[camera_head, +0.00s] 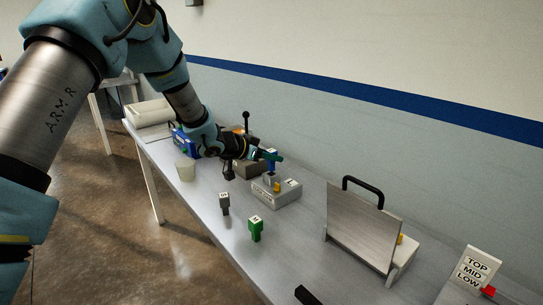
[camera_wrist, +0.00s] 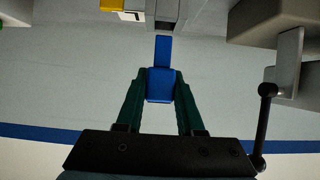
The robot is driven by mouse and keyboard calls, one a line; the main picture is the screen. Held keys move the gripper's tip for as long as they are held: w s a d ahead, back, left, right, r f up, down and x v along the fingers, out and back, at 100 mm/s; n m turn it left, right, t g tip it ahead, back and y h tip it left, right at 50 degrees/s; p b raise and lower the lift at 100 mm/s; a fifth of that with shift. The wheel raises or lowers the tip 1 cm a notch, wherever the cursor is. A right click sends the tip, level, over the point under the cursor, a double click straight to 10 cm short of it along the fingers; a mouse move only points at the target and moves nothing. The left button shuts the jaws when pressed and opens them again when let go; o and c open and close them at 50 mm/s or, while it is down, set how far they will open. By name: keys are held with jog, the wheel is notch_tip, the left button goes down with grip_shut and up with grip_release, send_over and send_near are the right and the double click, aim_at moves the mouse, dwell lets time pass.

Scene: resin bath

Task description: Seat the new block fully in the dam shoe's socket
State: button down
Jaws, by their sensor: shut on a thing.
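The new block is blue (camera_wrist: 160,84), with a narrower stem, and is held between the green fingers of my gripper (camera_wrist: 160,76). In the head view my gripper (camera_head: 269,157) is above the dam shoe (camera_head: 287,198), a grey box with lettering on its front. The blue block (camera_head: 270,166) points down at the shoe's top. In the wrist view the stem's end is close to a dark slot in grey material (camera_wrist: 167,24). A yellow piece (camera_head: 277,187) shows on the shoe.
A grey lettered block (camera_head: 224,204) and a green lettered block (camera_head: 256,229) stand on the bench in front. A tilted metal plate (camera_head: 360,229) with a black handle stands right. A TOP/MID/LOW sign (camera_head: 474,267) is far right. A black-knobbed lever (camera_wrist: 265,120) is nearby.

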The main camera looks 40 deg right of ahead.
aim_at(269, 167)
jog(key=shift+f+b, duration=1.3)
jog(key=shift+f, duration=0.75)
jog(key=shift+c, duration=2.2)
grip_release()
jog(key=b+v, duration=0.2)
jog(key=v, duration=0.8)
jog(key=shift+a+r, duration=0.2)
jog(key=shift+a, duration=0.2)
jog(key=shift+w, duration=0.1)
